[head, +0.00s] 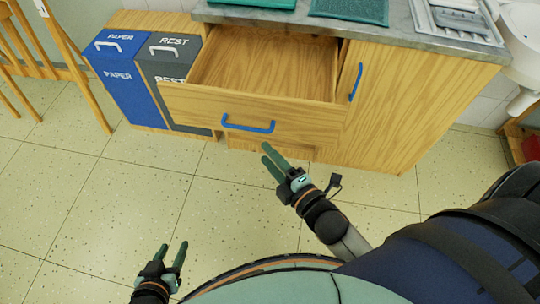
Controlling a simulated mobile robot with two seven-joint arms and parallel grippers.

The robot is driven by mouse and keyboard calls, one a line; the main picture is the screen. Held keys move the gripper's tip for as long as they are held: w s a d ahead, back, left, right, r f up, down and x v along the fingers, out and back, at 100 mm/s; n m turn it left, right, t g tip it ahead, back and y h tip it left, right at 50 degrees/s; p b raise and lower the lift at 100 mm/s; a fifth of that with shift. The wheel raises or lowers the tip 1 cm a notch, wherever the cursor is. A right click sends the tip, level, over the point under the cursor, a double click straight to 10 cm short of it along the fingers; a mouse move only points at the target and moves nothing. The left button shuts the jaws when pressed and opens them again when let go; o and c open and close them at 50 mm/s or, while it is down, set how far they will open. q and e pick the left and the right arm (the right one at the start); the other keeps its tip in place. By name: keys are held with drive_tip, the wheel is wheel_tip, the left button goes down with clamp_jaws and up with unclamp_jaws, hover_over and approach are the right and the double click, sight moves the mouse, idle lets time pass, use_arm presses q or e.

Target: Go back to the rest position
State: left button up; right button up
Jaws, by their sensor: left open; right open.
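My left gripper (172,256) is at the lower left, above the tiled floor, with its two green fingers apart and nothing between them. My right gripper (273,157) is near the middle, just in front of and below the blue handle (248,125) of an open drawer (265,68). Its fingers are slightly apart and empty, and they appear clear of the handle. The drawer is pulled out from the wooden cabinet (410,110), and the part of its inside that shows is empty.
A blue paper bin (125,85) and a grey rest bin (170,75) stand left of the drawer. A wooden easel or chair frame (75,60) is at the far left. A sink (525,40) is at the upper right. The floor (70,200) at left is clear.

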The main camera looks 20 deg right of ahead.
idle(0.3)
drive_tip(key=s+f+m+g, duration=0.6)
drive_tip(key=s+f+m, duration=0.3)
drive_tip(key=m, duration=0.6)
use_arm(q)
drive_tip(key=s+a+r+p, duration=0.1)
drive_tip(key=a+r+p, duration=0.2)
drive_tip(key=r+p, duration=0.8)
drive_tip(key=p, duration=0.4)
drive_tip(key=shift+s+r+n+y, duration=0.2)
drive_tip(key=shift+n+y, duration=0.2)
use_arm(e)
wheel_tip(320, 180, up, 10)
drive_tip(key=s+d+m+h, duration=0.1)
drive_tip(key=d, duration=0.1)
drive_tip(key=shift+m+g, duration=0.3)
use_arm(q)
drive_tip(key=shift+a, duration=0.1)
use_arm(e)
drive_tip(key=shift+s, duration=0.1)
